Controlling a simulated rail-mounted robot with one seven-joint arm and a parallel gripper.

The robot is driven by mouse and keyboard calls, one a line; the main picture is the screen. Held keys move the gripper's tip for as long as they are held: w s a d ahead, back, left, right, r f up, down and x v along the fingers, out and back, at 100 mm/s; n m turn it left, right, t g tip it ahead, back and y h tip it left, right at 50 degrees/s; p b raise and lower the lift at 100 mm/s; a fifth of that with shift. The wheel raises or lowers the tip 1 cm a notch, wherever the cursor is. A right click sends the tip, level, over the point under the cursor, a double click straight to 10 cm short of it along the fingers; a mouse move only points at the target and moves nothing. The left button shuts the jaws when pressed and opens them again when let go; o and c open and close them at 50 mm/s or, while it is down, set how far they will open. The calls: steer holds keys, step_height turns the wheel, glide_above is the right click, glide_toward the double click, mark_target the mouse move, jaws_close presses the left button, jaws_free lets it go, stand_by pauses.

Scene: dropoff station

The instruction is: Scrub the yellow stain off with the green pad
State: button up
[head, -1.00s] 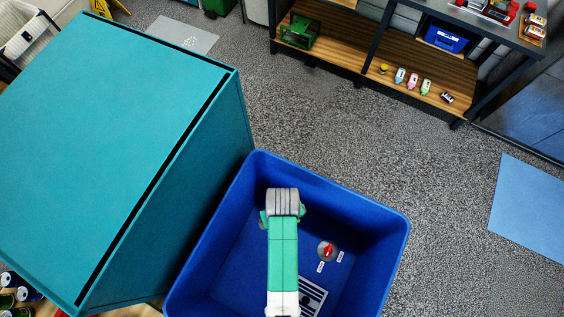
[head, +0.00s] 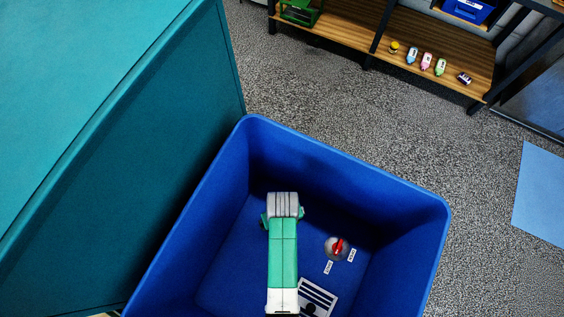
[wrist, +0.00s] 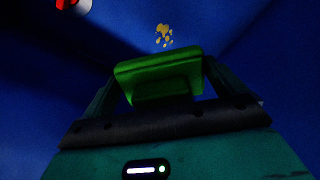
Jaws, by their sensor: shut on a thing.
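The green pad (wrist: 160,70) is held between the fingers of my gripper (wrist: 160,88) in the wrist view. The yellow stain (wrist: 164,36) is a cluster of small blotches on the blue surface just beyond the pad, with a visible gap between them in the picture. I cannot tell how high the pad is above that surface. In the head view my arm reaches over the large blue bin (head: 330,160); the arm hides the fingers, pad and stain there.
A round grey fitting with a red handle (head: 338,246) and small white labels is in the bin, right of my arm; it shows at the wrist view's top left. A striped white label (head: 318,296) lies nearer. A teal cabinet (head: 190,150) stands close left. Shelves (head: 430,60) stand behind.

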step_height(320, 180, down, 15)
steer(key=b, duration=0.9)
steer(key=shift+b, duration=0.3)
steer(key=shift+w, duration=0.1)
